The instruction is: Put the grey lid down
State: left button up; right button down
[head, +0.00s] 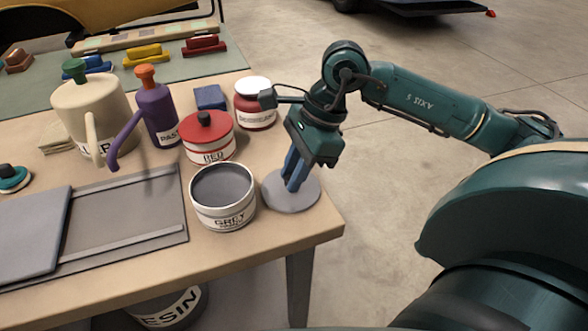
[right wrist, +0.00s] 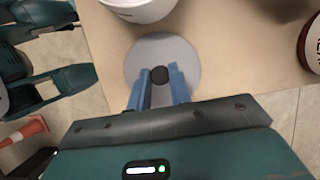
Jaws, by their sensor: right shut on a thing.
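The grey lid (head: 305,194) is a flat grey disc at the right front corner of the table, just right of the open grey tin (head: 223,200). My right gripper (head: 291,183) points down at it, with its blue fingers shut on the lid's dark knob. The right wrist view shows the lid (right wrist: 190,62) and the dark knob (right wrist: 159,75) between the fingertips (right wrist: 160,80). The lid looks level and at or very near the tabletop; I cannot tell whether it touches. The grey tin is uncovered and shows grey contents. My left gripper is not in view.
A red tin with its lid on (head: 208,140) stands behind the grey tin, beside a white-capped jar (head: 255,108). A purple bottle (head: 158,112) and a cream can (head: 95,120) stand farther left. A grey board (head: 130,215) lies left. The table edge (head: 325,234) is close to the lid.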

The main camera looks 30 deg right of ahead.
jog(key=c, duration=1.7)
grip_release()
jog(key=shift+f, duration=0.2)
jog(key=shift+c, duration=0.2)
jog(key=o, duration=0.5)
jog(key=shift+r, duration=0.1)
jog(key=shift+c, duration=0.2)
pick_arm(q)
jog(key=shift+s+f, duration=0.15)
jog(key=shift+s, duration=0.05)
pick_arm(e)
jog(key=shift+r, duration=0.25)
pick_arm(q)
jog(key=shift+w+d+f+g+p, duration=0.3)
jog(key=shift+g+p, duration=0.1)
jog(key=shift+p, duration=0.3)
pick_arm(e)
jog(key=v, duration=1.1)
jog(key=shift+d+r, duration=0.2)
jog(key=shift+r, duration=0.15)
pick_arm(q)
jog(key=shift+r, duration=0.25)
pick_arm(e)
jog(key=shift+s, duration=0.1)
